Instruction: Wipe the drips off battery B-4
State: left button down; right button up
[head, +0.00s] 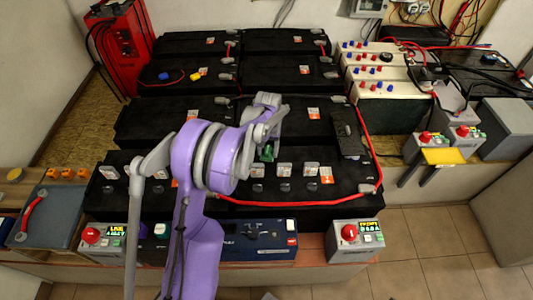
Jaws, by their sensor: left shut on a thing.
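Several large black batteries stand in rows on the bench, such as the front one (322,193) and the one behind it (155,118). Their small labels are too small to read, so I cannot tell which is B-4. I cannot make out any drips. My left gripper (266,141) is over the middle of the front rows, pointing down. It is shut on a small green thing (267,153), mostly hidden by the gripper; I cannot tell whether this touches the battery top. My purple left arm hides part of the front batteries. My right gripper is not in view.
A red cable (372,150) loops around the right side of the batteries. Boxes with red knobs (356,239) stand at the front edge. A dark strip-shaped thing (348,135) lies on the batteries at right. A red unit (122,48) stands back left. A yellow plate (443,157) juts out at right.

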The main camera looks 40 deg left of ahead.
pick_arm(q)
jog(key=shift+w+d+r+p, duration=0.1)
jog(key=shift+r+p, duration=0.25)
jog(key=shift+r, duration=0.6)
jog(key=shift+r+p, duration=0.85)
jog(key=shift+r, duration=0.95)
